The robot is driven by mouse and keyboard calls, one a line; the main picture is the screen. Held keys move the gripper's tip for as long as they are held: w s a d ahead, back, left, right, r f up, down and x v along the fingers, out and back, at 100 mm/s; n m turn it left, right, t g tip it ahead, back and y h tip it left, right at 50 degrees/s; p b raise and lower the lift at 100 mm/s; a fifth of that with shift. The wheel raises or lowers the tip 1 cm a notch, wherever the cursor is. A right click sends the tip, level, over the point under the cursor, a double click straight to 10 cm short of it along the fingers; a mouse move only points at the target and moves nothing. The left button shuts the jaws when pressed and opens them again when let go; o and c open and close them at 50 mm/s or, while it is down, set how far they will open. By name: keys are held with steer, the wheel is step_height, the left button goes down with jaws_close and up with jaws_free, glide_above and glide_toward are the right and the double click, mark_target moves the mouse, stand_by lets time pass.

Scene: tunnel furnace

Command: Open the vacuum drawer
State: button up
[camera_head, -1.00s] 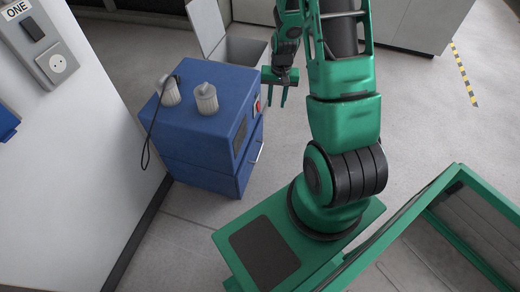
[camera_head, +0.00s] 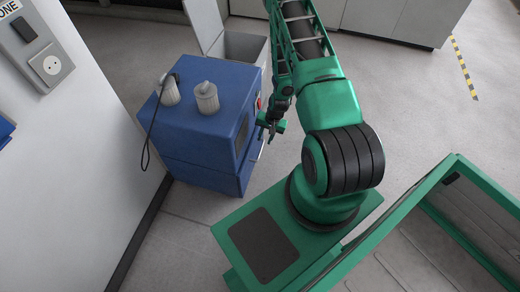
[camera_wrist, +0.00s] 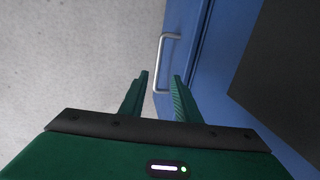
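The blue vacuum unit (camera_head: 200,140) stands on the floor left of my arm, with a drawer in its lower part. The drawer (camera_wrist: 183,22) shows a silver bar handle (camera_wrist: 161,62) in the wrist view, on the blue front. The drawer looks closed. My gripper (camera_wrist: 159,78) is open, its two green fingers apart on either side of the handle's lower end in the picture. It is at or just short of the handle; I cannot tell whether it touches. In the head view my gripper (camera_head: 270,134) is close to the unit's right-hand front.
Two grey cylindrical filters (camera_head: 207,98) and a black cable (camera_head: 151,128) are on top of the blue unit. A grey open bin (camera_head: 245,48) stands behind it. A white wall panel with a socket (camera_head: 50,65) is at left.

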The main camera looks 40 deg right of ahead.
mark_target(261, 150)
steer(key=f, duration=0.3)
steer(key=w+f, duration=0.1)
steer(key=f, duration=0.6)
steer(key=shift+w+a, duration=0.15)
steer(key=shift+a, duration=0.2)
